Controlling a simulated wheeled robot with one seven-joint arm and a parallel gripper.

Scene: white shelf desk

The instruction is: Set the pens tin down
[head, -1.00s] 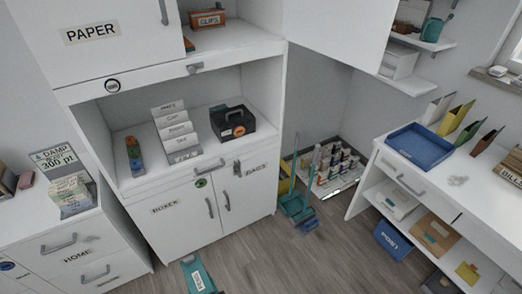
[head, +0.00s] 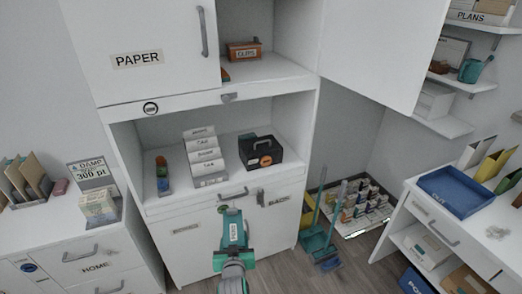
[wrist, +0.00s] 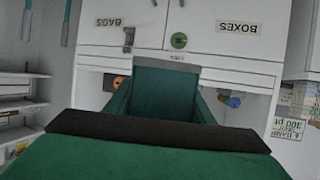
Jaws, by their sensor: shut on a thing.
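The pens tin appears as a narrow teal body with a white label (head: 232,232) in the head view, in front of the lower cabinet doors. The label is too small to read surely. In the wrist view the tin appears as a dark green panel (wrist: 165,90) ahead of the camera. My gripper (head: 234,252) is shut on the tin and holds it clear of the shelf surface. The shelf (head: 226,182) of the open cabinet niche lies beyond and above it in the picture. The fingertips' contact with the tin is mostly hidden.
Cabinet handles (head: 233,195) project below. A blue tray (head: 455,190) sits on the right desk.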

